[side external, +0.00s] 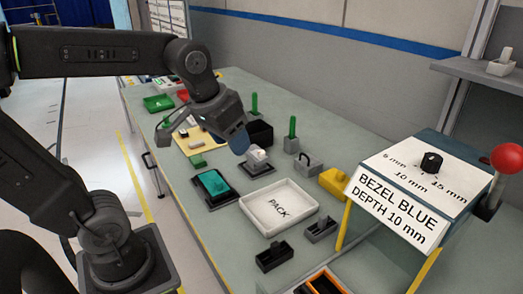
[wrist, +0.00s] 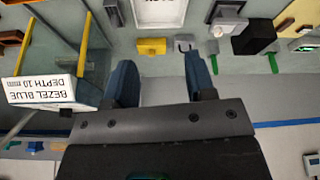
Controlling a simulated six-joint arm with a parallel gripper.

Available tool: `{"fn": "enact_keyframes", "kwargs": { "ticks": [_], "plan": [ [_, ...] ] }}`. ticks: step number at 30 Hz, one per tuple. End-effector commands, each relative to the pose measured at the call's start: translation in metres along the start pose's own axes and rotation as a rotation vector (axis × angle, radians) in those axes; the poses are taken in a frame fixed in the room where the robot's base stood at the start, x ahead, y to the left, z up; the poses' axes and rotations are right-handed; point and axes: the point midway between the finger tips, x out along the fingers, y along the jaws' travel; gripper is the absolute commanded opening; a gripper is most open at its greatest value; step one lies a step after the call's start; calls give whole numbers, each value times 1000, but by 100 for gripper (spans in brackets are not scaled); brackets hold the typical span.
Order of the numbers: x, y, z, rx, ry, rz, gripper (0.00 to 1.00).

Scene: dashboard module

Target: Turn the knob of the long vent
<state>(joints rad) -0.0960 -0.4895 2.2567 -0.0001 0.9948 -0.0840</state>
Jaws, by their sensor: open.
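My gripper (side external: 212,130) is open and empty, held above the bench in the side view. Its two blue fingers stand wide apart in the wrist view (wrist: 160,78), with nothing between them. I cannot pick out the long vent or its knob for certain in either view. A black round knob (side external: 431,162) sits on the sloped top of a box marked with mm depths, far to the right of my gripper. A small white piece (side external: 257,156) on a grey stand is just below and right of my gripper; contact is not visible.
A white PACK tray (side external: 279,207) lies on the bench, with a teal-topped black device (side external: 213,184) to its left. A yellow block (side external: 333,182), green posts (side external: 292,128) and a grey handled piece (side external: 307,162) stand nearby. A red ball lever (side external: 507,158) is at the right.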

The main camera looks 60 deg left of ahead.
Motion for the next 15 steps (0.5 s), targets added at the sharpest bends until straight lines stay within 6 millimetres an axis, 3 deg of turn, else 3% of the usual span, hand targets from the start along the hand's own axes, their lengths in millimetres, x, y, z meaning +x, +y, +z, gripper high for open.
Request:
{"fn": "enact_keyframes", "kwargs": {
  "ticks": [1, 3, 9, 15],
  "plan": [
    [5, -8, -22, -54, -38, -16, 50],
    [11, -18, -49, -125, -82, -33, 50],
    [43, -59, -117, -328, -202, -83, 50],
    [85, -106, -162, -502, -303, -124, 50]
  ]
}}
